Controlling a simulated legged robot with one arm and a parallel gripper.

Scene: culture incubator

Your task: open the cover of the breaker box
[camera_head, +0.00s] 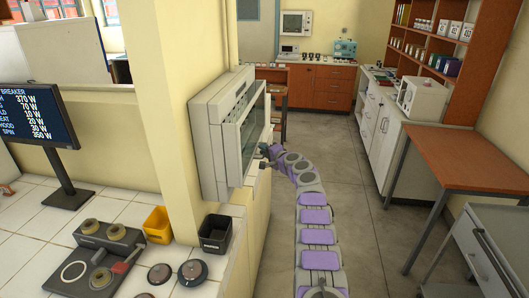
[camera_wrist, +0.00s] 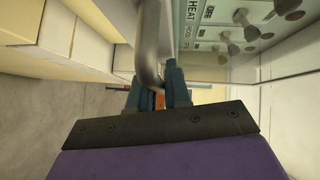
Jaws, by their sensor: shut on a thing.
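The breaker box (camera_head: 207,135) is a pale grey box on the side of the yellow wall pillar. Its cover (camera_head: 252,122) has a clear pane; I cannot tell whether it stands slightly ajar. In the wrist view a grey metal handle (camera_wrist: 151,45) runs down between my fingers. Labelled switches (camera_wrist: 235,46) show beside it, one label reading HEAT. My gripper (camera_head: 266,153) is at the lower edge of the cover. In the wrist view my gripper (camera_wrist: 160,92) is shut on the handle; the fingertips are partly hidden by the handle.
A tiled counter (camera_head: 40,215) at left holds a monitor (camera_head: 38,117), a yellow bin (camera_head: 158,224), a black bin (camera_head: 215,234) and a device with round knobs (camera_head: 95,255). An orange-topped table (camera_head: 460,158) stands at right. The grey floor (camera_head: 365,230) between is open.

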